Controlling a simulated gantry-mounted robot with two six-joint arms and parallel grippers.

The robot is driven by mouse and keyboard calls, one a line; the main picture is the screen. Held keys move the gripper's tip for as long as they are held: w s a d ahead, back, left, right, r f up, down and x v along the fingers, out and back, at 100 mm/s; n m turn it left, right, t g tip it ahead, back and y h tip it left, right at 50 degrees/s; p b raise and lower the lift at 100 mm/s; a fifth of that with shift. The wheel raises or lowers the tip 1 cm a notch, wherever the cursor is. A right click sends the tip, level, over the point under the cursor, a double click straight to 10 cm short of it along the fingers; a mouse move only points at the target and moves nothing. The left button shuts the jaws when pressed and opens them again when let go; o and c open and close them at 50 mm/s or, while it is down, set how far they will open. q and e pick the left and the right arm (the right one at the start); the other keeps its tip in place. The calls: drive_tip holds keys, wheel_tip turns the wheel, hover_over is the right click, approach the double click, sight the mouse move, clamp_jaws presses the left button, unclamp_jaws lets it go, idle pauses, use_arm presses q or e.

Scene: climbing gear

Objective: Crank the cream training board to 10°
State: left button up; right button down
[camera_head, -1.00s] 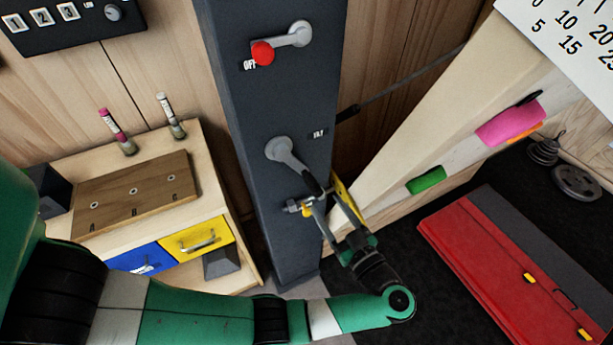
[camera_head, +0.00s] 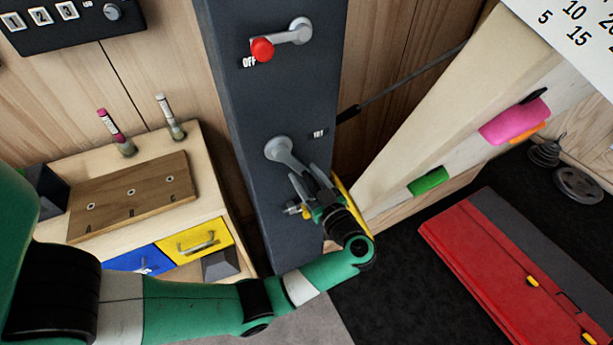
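The cream training board (camera_head: 450,95) leans on the right, with a pink hold (camera_head: 514,122) and a green hold (camera_head: 429,181) on its face. A dark column (camera_head: 283,95) stands left of it. The column carries a grey crank (camera_head: 279,150), whose arm points down and right. My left gripper (camera_head: 306,174) is at the crank's outer end, with its grey fingers on either side of the handle. The fingers hide most of the handle, and I cannot tell whether they close on it. Part of a white scale card (camera_head: 578,25) with angle numbers shows at top right. My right gripper is out of view.
A red-handled lever (camera_head: 262,49) sits above the crank, beside the word OFF. A wooden cabinet (camera_head: 190,146) with blue and yellow drawers stands left of the column. A red folded mat (camera_head: 475,250) and weight plates (camera_head: 578,186) lie on the right.

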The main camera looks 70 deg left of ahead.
use_arm(q)
clamp_jaws()
idle(1.2)
